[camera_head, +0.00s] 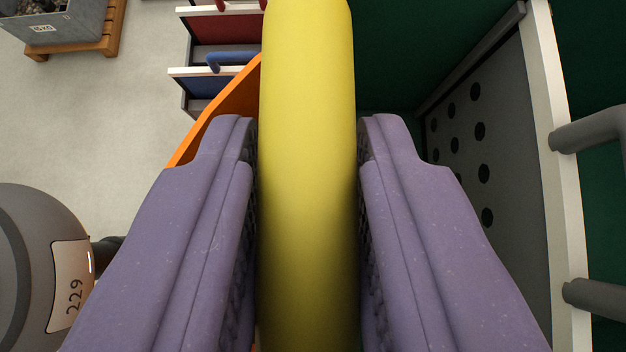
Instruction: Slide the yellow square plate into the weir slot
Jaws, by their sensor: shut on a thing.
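The yellow square plate (308,90) fills the middle of the view, seen nearly edge-on as a thick yellow band with rounded edges. My gripper (307,150) has two purple fingers, one on each side of the plate, shut on it. The plate runs from the bottom of the view up to the top edge between the fingers. Its far faces and lower extent are hidden. I cannot make out the weir slot in this view.
An orange panel (222,112) lies left of the plate. A grey perforated panel (490,150) with a white edge and grey handles stands at right. Drawers (222,30), a grey crate (55,28) on a wooden pallet and a grey rounded body labelled 229 (40,270) are at left. Pale floor (100,120) is clear between them.

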